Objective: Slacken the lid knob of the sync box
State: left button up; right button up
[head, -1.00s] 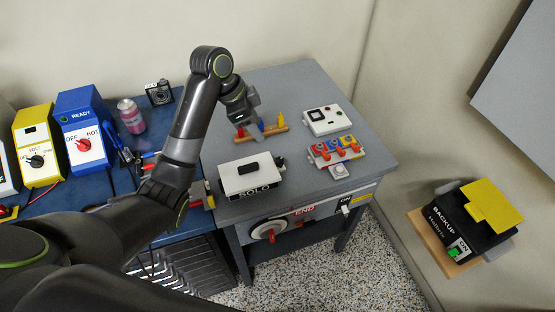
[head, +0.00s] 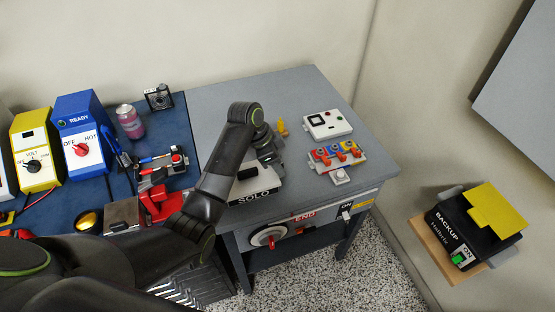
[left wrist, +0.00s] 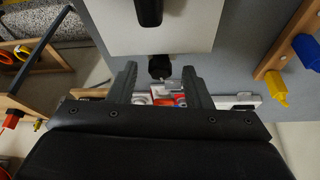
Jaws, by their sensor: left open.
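In the head view the left gripper (head: 268,155) is over the box's right end, mostly hidden. My right gripper is not in view.
A panel with coloured knobs (head: 324,164) and a white instrument (head: 328,124) stand to the right. A yellow peg (head: 282,127) shows behind the gripper. The dark blue bench at left holds a can (head: 130,121), camera (head: 159,97) and tools.

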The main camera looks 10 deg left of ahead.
pick_arm(q)
grip_shut()
jog(key=n+p, duration=0.1)
jog(key=p, duration=0.1)
jog(key=n+t+p, duration=0.1)
jog(key=n+p, duration=0.1)
jog(key=shift+s+d+r+y+p, duration=0.1)
jog(key=shift+r+y+p, duration=0.2)
jog(key=shift+f+n+t+p, duration=0.3)
jog(key=shift+n+p, duration=0.35)
jog(key=shift+n, duration=0.15)
grip_release()
